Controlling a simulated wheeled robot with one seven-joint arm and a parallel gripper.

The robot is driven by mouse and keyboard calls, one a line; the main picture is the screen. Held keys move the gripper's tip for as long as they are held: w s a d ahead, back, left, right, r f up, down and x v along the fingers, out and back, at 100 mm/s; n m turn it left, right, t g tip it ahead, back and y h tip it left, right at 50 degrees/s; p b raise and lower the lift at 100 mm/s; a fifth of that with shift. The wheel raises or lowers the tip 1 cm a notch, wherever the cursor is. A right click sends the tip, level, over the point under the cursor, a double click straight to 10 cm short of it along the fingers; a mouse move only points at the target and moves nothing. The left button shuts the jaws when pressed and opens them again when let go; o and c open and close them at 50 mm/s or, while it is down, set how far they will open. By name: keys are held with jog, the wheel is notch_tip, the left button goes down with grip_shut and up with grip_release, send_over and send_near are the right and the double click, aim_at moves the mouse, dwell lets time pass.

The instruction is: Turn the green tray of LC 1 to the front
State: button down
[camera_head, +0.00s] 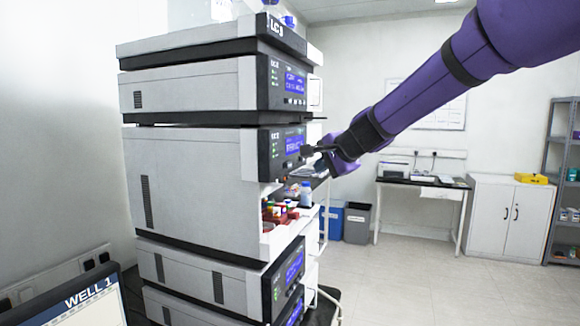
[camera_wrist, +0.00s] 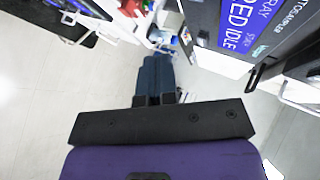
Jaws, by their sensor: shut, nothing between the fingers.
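The instrument stack (camera_head: 195,180) stands at the left in the head view. The label on its top looks like LC 3, though it is small. My gripper (camera_head: 312,150) is shut and empty, just right of the autosampler's front panel (camera_head: 283,152); I cannot tell whether it touches. Below the panel, an open compartment holds a red tray (camera_head: 285,217) with colored-cap vials. I cannot make out a green tray clearly.
A bottle with a blue cap (camera_head: 306,194) stands by the compartment. Bins (camera_head: 356,222), a side table (camera_head: 425,183), a white cabinet (camera_head: 508,217) and shelves stand at the back. The floor between is clear.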

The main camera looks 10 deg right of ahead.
jog(key=shift+w+a, duration=0.65)
jog(key=shift+a, duration=0.25)
jog(key=shift+w+a, duration=0.65)
jog(key=shift+a, duration=0.2)
jog(key=shift+w+a, duration=0.1)
jog(key=shift+a, duration=0.05)
dwell(0.8)
jog(key=shift+w+a, duration=0.15)
jog(key=shift+a, duration=0.05)
jog(key=shift+w+a, duration=0.2)
jog(key=shift+a, duration=0.15)
dwell(0.8)
jog(key=shift+d, duration=0.1)
jog(key=shift+s+d, duration=0.5)
jog(key=shift+d, duration=0.05)
dwell(0.4)
jog(key=shift+s+d, duration=0.75)
jog(key=shift+d, duration=0.3)
jog(key=shift+s+d, duration=0.7)
jog(key=shift+d, duration=0.3)
